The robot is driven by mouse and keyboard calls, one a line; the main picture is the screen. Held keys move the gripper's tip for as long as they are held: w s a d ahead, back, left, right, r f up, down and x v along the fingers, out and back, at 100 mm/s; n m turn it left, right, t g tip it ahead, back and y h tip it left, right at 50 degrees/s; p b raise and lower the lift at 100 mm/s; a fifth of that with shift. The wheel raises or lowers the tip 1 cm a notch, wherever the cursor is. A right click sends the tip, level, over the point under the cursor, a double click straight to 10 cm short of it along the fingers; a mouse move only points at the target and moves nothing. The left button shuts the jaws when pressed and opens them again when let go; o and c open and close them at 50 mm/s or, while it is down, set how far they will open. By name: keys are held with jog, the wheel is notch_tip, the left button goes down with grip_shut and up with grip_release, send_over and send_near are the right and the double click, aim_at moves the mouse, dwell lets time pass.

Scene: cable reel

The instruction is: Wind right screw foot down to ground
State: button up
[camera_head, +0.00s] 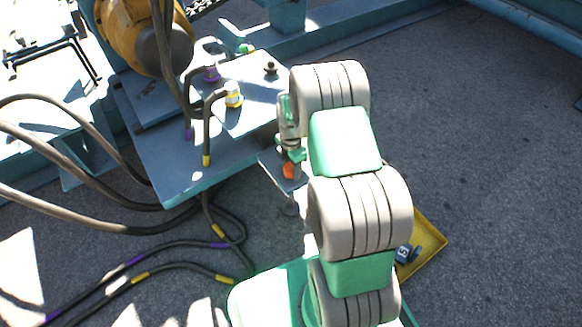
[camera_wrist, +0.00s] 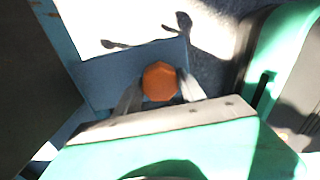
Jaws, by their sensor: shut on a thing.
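The right screw foot has an orange hex head (camera_head: 289,170) on a small blue bracket (camera_head: 270,163) at the side of the blue frame. Its lower end (camera_head: 291,208) shows below the bracket, close above the grey ground; I cannot tell if it touches. In the wrist view the orange hex head (camera_wrist: 160,80) sits between the two grey fingers of my gripper (camera_wrist: 161,94), which are shut on its sides. In the head view my gripper (camera_head: 291,157) comes down on the head from above, partly hidden by my arm.
A blue plate (camera_head: 165,165) carries hoses with purple and yellow bands. An orange-yellow motor (camera_head: 128,32) stands at upper left. Black hoses (camera_head: 80,165) run across the left ground. A yellow tray (camera_head: 428,238) lies right of my arm. The ground at right is clear.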

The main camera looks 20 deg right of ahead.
jog(key=shift+r+m, duration=0.1)
jog(key=shift+m, duration=0.2)
jog(key=shift+m+p, duration=0.95)
jog(key=shift+m, duration=0.25)
jog(key=m+p, duration=0.1)
jog(key=m, duration=0.2)
jog(key=shift+m, duration=0.3)
jog(key=m+p, duration=0.1)
jog(key=m, duration=0.2)
jog(key=shift+m+p, duration=0.3)
jog(key=shift+p, duration=0.05)
jog(key=m+p, duration=0.1)
jog(key=m, duration=0.2)
jog(key=shift+m, duration=0.3)
jog(key=m, duration=0.3)
jog(key=shift+m+p, duration=0.3)
jog(key=m, duration=0.3)
jog(key=shift+m+p, duration=0.3)
jog(key=shift+m, duration=0.1)
jog(key=m, duration=0.6)
jog(key=shift+p, duration=0.3)
jog(key=shift+m, duration=0.4)
